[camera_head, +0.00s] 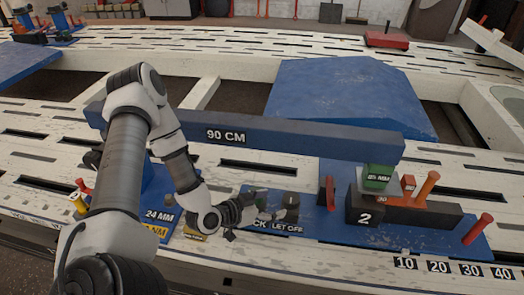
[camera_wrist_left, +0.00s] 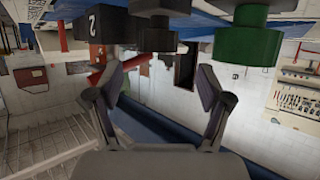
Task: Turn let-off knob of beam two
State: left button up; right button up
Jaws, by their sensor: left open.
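The black let-off knob (camera_head: 291,201) stands on the blue plate of beam two, behind the LET OFF label (camera_head: 287,228). A block marked 2 (camera_head: 365,217) sits to its right. My left gripper (camera_head: 246,212) is open and empty, just left of the knob, and covers part of another label ending in CK. A green knob (camera_head: 261,199) shows just beyond the fingers. In the left wrist view the picture is upside down: the black knob (camera_wrist_left: 153,32) and green knob (camera_wrist_left: 250,42) show beyond the open fingers, apart from them. My right gripper is not in view.
A long blue beam marked 90 CM (camera_head: 300,137) lies behind the knobs. A red lever (camera_head: 327,193), a green 25 MM block (camera_head: 378,176) and orange and red handles (camera_head: 477,229) stand to the right. Slotted white bench rails (camera_head: 240,170) surround the plate.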

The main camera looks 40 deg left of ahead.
pick_arm(q)
jog(key=v, duration=0.4)
jog(key=shift+d, duration=0.1)
dwell(0.5)
